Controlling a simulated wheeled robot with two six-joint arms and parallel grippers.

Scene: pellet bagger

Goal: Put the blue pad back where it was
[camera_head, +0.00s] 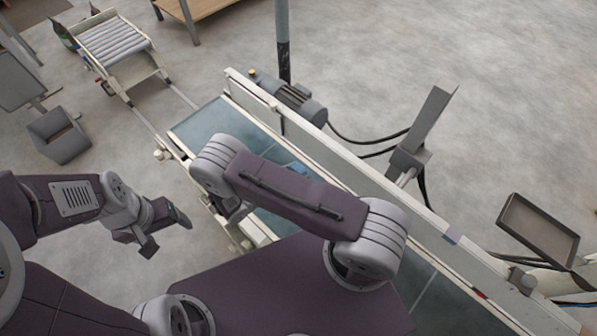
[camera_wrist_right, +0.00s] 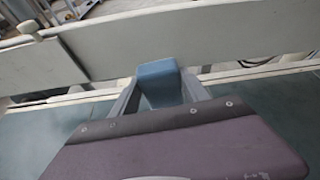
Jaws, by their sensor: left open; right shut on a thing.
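The blue pad (camera_wrist_right: 158,80) is a small blue block between the fingers of my right gripper (camera_wrist_right: 160,90) in the right wrist view. My right gripper is shut on it, in front of the conveyor's pale side rail (camera_wrist_right: 190,45). In the head view a small blue patch (camera_head: 297,169) shows past the edge of my right forearm, over the conveyor belt (camera_head: 215,122); the arm hides most of that gripper. Whether the pad touches the rail or belt I cannot tell. My left gripper (camera_head: 167,233) is open and empty, left of the conveyor.
A motor (camera_head: 298,103) and a grey post (camera_head: 283,45) stand behind the far rail. A bracketed panel (camera_head: 425,125) and a shallow tray (camera_head: 538,230) are to the right. A roller stand (camera_head: 113,42) is at upper left, with a grey bin (camera_head: 60,135) below it.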

